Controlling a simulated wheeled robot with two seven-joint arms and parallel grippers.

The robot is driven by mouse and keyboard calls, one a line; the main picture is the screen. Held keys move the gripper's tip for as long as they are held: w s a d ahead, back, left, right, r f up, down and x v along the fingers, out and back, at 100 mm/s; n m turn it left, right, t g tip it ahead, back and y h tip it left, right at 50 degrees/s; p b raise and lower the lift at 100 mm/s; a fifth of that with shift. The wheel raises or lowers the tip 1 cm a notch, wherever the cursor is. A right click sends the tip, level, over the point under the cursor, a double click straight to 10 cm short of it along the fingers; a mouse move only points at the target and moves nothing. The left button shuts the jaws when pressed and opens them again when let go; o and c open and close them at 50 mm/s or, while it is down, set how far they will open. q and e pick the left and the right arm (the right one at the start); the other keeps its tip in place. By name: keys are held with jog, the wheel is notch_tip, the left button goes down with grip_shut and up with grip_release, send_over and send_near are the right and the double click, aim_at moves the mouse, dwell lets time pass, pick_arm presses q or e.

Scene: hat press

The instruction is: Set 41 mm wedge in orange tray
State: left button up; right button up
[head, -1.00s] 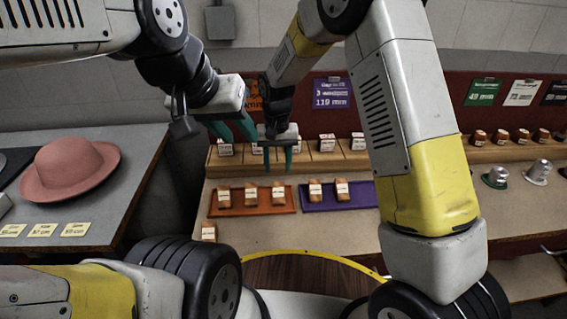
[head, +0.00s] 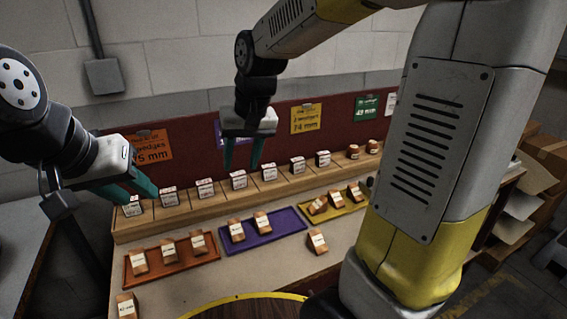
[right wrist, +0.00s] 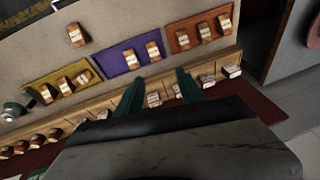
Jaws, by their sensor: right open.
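The orange tray (head: 184,263) lies at the front left of the bench in the head view, holding three wood-brown wedges with white labels. It also shows at the top right of the right wrist view (right wrist: 213,44). A loose wedge (head: 126,306) lies in front of the orange tray. Another loose wedge (head: 317,241) lies in front of the yellow tray. I cannot read which is 41 mm. My right gripper (head: 242,167) is open and empty above the back shelf, behind the purple tray. My left gripper (head: 143,199) is open and empty near the shelf's left end.
A purple tray (head: 283,236) holds two wedges and a yellow tray (head: 336,209) holds several. A wooden shelf (head: 222,205) behind them carries a row of labelled blocks. Coloured signs hang on the red back panel. My right arm hides the bench's right part.

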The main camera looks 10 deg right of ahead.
jog(key=s+d+r+t, duration=0.3)
jog(key=s+d, duration=0.6)
jog(key=s, duration=0.5)
jog(key=shift+r+m+t, duration=0.3)
jog(key=shift+r+m, duration=0.1)
jog(key=shift+r, duration=0.2)
